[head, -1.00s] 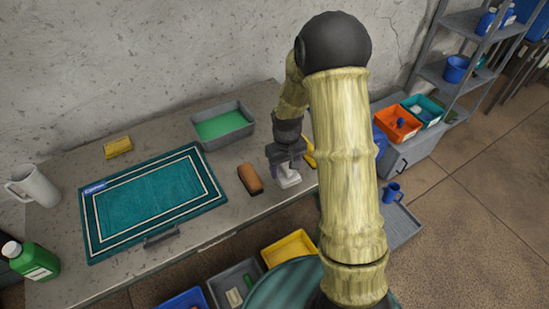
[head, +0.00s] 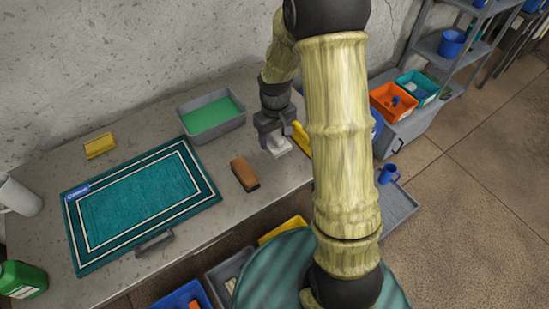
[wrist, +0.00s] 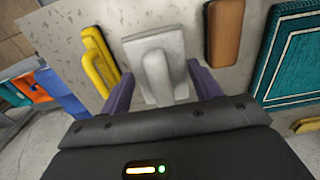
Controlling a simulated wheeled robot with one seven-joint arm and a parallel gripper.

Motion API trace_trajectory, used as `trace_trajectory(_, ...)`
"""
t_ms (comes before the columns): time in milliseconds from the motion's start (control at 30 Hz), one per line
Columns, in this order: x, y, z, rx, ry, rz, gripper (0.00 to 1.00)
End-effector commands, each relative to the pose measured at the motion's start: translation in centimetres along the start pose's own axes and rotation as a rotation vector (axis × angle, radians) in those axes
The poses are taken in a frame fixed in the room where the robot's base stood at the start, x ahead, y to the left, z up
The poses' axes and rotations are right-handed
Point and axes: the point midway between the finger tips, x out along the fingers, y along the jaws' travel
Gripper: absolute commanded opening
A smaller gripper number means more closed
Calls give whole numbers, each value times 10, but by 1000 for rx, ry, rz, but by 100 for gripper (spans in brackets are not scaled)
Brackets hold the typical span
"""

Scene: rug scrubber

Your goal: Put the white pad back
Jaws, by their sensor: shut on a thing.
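The white pad (head: 278,147) is at the right end of the grey table, a pale block with a raised grip. My gripper (head: 271,141) is shut on it from above. In the wrist view the white pad (wrist: 156,57) sits between the two purple fingers of my gripper (wrist: 163,88), over bare table. I cannot tell whether its underside touches the table.
A brown brush (head: 245,174) lies left of the pad, and a yellow handled tool (wrist: 97,60) lies on its other side. A teal rug (head: 135,200), a grey tray of green liquid (head: 213,116) and a yellow sponge (head: 100,146) share the table.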

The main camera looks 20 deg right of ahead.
Motion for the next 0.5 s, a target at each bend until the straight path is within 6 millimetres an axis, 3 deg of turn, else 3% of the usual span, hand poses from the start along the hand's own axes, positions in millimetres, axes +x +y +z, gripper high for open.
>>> trace_trajectory(267,45,0,2,1,-5,-1,34)
trace_trajectory(500,50,0,1,1,-1,0,34)
